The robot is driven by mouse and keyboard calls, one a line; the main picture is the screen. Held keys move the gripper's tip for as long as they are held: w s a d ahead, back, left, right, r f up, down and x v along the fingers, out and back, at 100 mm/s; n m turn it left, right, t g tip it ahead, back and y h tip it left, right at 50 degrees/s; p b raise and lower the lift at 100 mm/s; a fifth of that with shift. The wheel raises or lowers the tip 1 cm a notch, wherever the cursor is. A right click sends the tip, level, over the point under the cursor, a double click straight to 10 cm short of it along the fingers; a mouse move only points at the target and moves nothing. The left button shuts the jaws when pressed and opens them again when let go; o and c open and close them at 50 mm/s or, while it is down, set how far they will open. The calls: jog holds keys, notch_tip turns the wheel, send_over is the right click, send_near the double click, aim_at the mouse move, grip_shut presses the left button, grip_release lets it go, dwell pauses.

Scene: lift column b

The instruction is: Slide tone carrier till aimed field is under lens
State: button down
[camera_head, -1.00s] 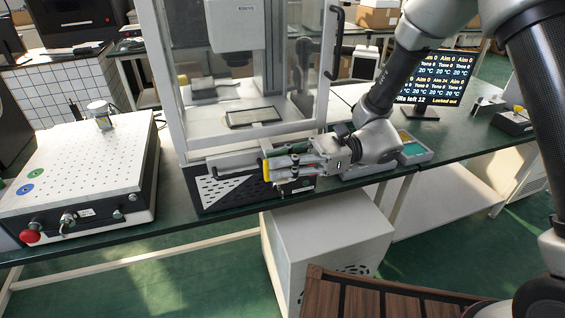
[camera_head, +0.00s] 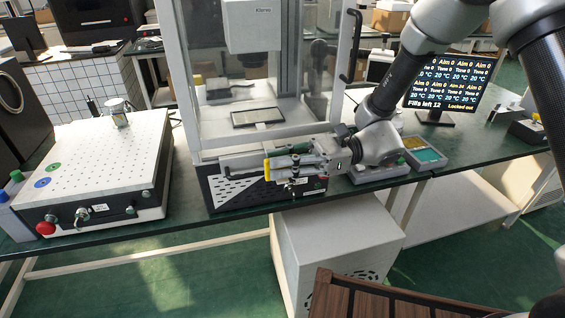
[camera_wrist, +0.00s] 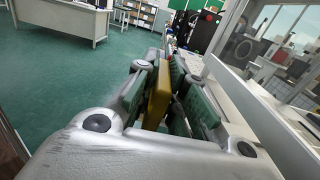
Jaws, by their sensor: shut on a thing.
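My gripper (camera_head: 290,167) is in front of the glass-walled cabinet and shut on a yellow grip piece (camera_head: 267,170). The wrist view shows this yellow piece (camera_wrist: 158,98) upright between the green-padded fingers. A pale bar (camera_head: 238,163) lies along the cabinet's front beside the fingers. A dark-framed plate (camera_head: 257,117), which looks like the tone carrier, lies flat inside the cabinet. The white lens housing (camera_head: 253,28) hangs above and behind it. The link between grip and plate is not clear.
A display (camera_head: 452,84) shows several Aim values, "Fills left 12" and "Locked out". A perforated white platform (camera_head: 100,160) with a red button (camera_head: 45,228) stands left. A tray with coloured pads (camera_head: 425,155) lies right of my gripper. A white box (camera_head: 340,235) sits below the table.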

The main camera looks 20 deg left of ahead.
jog(key=shift+a, duration=0.1)
jog(key=shift+s+a, duration=0.2)
jog(key=shift+a, duration=0.8)
jog(key=c, duration=1.4)
grip_release()
jog(key=v, duration=1.2)
jog(key=shift+f, duration=0.1)
